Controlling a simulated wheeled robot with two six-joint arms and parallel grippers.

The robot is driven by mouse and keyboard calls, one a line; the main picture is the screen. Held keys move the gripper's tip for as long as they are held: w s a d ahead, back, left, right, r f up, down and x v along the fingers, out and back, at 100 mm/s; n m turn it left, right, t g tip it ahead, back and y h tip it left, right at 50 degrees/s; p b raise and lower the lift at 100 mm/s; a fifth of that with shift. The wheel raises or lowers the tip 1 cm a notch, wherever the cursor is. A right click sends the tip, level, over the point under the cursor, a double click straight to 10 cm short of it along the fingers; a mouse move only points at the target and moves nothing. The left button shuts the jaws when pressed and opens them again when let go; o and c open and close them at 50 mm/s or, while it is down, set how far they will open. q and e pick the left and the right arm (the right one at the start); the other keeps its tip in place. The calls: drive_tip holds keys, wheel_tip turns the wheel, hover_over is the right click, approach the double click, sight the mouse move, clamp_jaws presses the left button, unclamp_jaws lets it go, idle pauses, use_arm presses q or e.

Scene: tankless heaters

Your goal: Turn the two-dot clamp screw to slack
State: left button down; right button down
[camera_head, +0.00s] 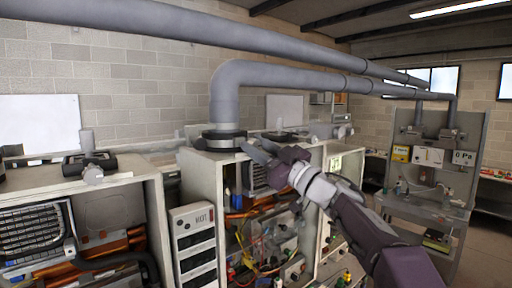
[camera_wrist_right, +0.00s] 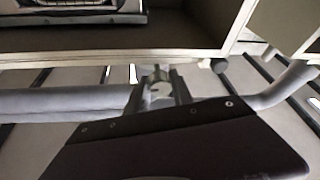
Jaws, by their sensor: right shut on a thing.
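A dark clamp ring (camera_head: 224,138) sits around the foot of the grey vertical pipe (camera_head: 226,100), on top of the middle open cabinet. My right gripper (camera_head: 250,150) reaches in from the lower right, with its tips at the right front side of this clamp. In the right wrist view, my right gripper (camera_wrist_right: 160,78) is shut on a small pale piece (camera_wrist_right: 160,91), apparently the clamp screw. The fingers largely hide it, and no dot marks can be made out. My left gripper is not in view.
The middle cabinet (camera_head: 192,168) has wires and copper pipes inside. A left cabinet (camera_head: 150,182) carries a black fitting (camera_head: 89,162) on top. A long overhead pipe (camera_head: 200,28) crosses above. A panel with gauges (camera_head: 429,157) stands at the right, past open floor.

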drive_tip(key=shift+n, duration=0.6)
drive_tip(key=shift+r, duration=0.1)
drive_tip(key=c, duration=1.1)
unclamp_jaws()
drive_tip(key=shift+s, duration=0.1)
drive_tip(key=b+v, duration=0.9)
drive_tip(key=b, duration=0.5)
drive_tip(key=shift+d, duration=0.1)
